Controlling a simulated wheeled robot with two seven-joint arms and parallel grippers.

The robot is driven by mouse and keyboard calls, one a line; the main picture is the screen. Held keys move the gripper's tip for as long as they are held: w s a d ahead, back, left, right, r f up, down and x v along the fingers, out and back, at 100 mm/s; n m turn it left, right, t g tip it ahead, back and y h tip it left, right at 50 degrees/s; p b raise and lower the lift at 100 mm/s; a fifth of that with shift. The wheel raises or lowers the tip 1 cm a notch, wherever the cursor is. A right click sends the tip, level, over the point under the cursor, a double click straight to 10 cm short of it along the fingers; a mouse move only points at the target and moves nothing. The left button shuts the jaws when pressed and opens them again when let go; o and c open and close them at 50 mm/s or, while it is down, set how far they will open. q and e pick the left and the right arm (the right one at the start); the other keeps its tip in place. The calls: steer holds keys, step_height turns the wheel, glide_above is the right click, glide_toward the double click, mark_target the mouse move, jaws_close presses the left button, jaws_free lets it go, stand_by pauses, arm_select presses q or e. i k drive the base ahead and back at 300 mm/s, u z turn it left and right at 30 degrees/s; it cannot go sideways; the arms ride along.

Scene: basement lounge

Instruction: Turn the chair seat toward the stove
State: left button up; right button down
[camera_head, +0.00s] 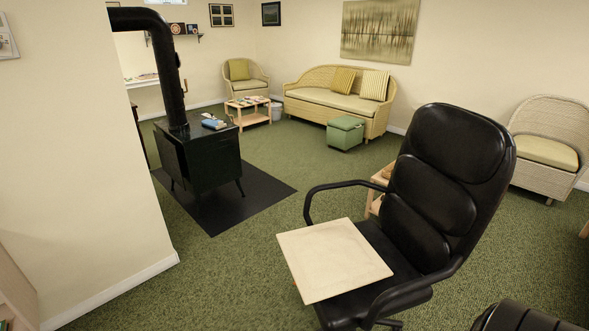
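A black padded armchair (430,190) stands at the right of the head view, with its tall backrest on the right and its seat (385,250) opening to the left. A flat cream square board (333,260) lies across the front of the seat, between the armrests. The black stove (205,158) stands on short legs to the left and farther back, with a black flue pipe rising from it. The chair's front points roughly left and toward me, not straight at the stove. Neither of my grippers shows.
A dark mat (250,197) lies under the stove. Green carpet (230,270) is clear between stove and chair. A wall (75,160) borders the left. A dark padded object (525,318) is at the bottom right. A small wooden table (377,190) stands behind the chair.

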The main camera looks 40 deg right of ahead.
mark_target(454, 167)
steer(key=i, duration=3.45)
steer(key=z, duration=3.95)
steer(key=i, duration=1)
